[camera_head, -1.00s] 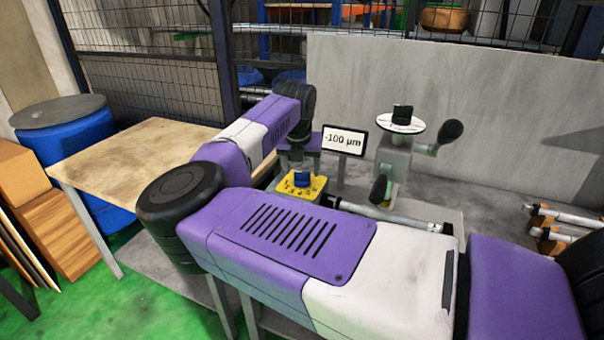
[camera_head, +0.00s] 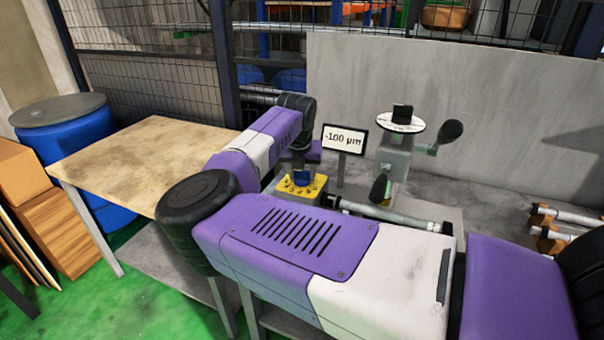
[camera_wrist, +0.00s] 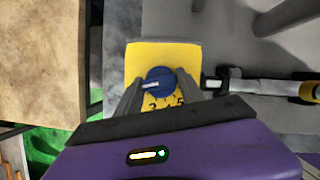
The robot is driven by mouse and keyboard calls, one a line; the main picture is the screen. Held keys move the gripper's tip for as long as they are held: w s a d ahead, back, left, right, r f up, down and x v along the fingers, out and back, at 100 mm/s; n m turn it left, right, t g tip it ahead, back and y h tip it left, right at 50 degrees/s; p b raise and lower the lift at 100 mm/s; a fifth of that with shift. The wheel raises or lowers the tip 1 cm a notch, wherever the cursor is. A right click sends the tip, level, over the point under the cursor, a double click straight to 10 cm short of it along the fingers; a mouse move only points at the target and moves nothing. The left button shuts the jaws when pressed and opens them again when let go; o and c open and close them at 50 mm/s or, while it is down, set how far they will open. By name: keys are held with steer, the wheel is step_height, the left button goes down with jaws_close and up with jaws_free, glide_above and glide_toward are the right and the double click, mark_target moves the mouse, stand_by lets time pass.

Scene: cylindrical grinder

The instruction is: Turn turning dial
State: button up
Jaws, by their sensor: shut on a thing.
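The turning dial is a blue round knob (camera_wrist: 160,80) with a white pointer mark, on a yellow plate (camera_wrist: 150,52) with dark numbers. In the wrist view the pointer lies to the left and the digits 3 and 5 show below. My gripper (camera_wrist: 160,88) has one grey finger on each side of the knob and is shut on it. In the head view the knob (camera_head: 303,176) and the yellow plate (camera_head: 290,188) sit under my gripper (camera_head: 302,166). A display (camera_head: 343,139) behind reads -100 µm.
A grey machine post with a white disc (camera_head: 401,123) and dark handles stands right of the display. A metal rod (camera_head: 395,216) runs right from the yellow block. A wooden table (camera_head: 140,160) and blue barrel (camera_head: 65,130) are at left. A grey wall closes the back.

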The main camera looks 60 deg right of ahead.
steer(key=shift+n, duration=0.4)
steer(key=n+t+b, duration=0.1)
steer(key=n+b, duration=0.1)
steer(key=shift+d+f+n+y, duration=0.1)
steer(key=shift+n+y, duration=0.2)
steer(key=n+t+b, duration=0.1)
steer(key=n+b, duration=0.1)
steer(key=n+y+b, duration=0.1)
steer(key=n+b, duration=0.1)
steer(key=n, duration=0.1)
steer(key=shift+s+d+n+t+y+b, duration=0.1)
steer(key=shift+s+n+t+y+b, duration=0.05)
steer(key=shift+n+t+y+b, duration=0.2)
steer(key=n+b, duration=0.1)
steer(key=n, duration=0.1)
steer(key=n+y+b, duration=0.1)
steer(key=n+b, duration=0.1)
steer(key=shift+t+y, duration=0.25)
steer(key=shift+d+n+y+b, duration=0.1)
steer(key=shift+n+y+b, duration=0.65)
steer(key=shift+n, duration=1.6)
steer(key=shift+r, duration=0.2)
steer(key=o, duration=1.3)
steer(key=shift+y, duration=0.25)
